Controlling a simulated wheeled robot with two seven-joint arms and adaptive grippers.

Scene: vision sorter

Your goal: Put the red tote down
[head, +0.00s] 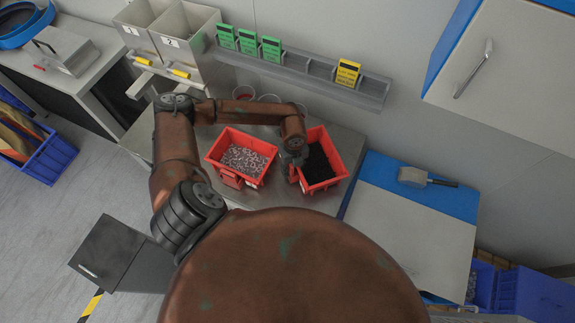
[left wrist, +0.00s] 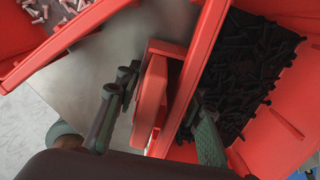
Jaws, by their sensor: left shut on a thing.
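A red tote (head: 338,158) filled with black pieces is at the right end of the metal table (head: 203,190). My left gripper (head: 292,166) is over its left side. In the left wrist view my gripper (left wrist: 158,120) has one finger on each side of the tote's wall and red handle, shut on it. The black pieces inside the red tote (left wrist: 275,125) show on the right there. I cannot tell whether the tote touches the table. A second red tote (head: 213,152), full of pale pinkish pieces, stands just left of it. My right gripper is out of view.
A grey rail (head: 315,78) with green cards and a yellow card (head: 347,72) runs along the wall behind. Numbered grey bins (head: 172,43) stand at the back left.

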